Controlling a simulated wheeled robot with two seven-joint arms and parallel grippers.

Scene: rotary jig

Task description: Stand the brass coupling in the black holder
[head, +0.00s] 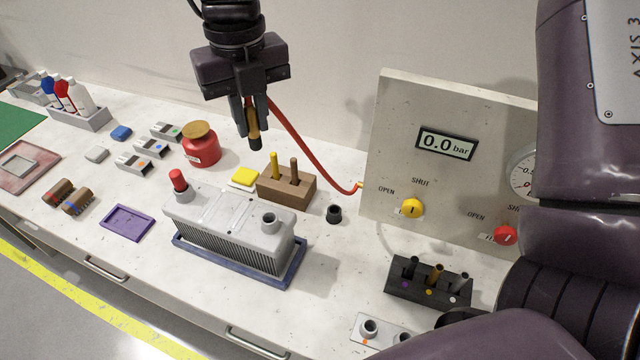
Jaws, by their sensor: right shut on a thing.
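My right gripper (253,122) hangs from the top of the head view, above and behind the grey finned unit. It is shut on a brass coupling (254,128) with a dark lower end, which points down, slightly tilted, clear of the table. A red hose (308,146) runs from the gripper to the grey panel. A small round black holder (334,214) with an open top stands on the table to the right of the wooden block, below and right of the coupling. It looks empty. My left gripper is not in view.
The wooden block (286,187) with two pegs and a yellow pad (243,177) lie below the gripper. The red jar (201,147) is left. The finned unit (225,222) stands in front. The panel (395,150) rises right, behind a black rack (428,282) with three upright pieces.

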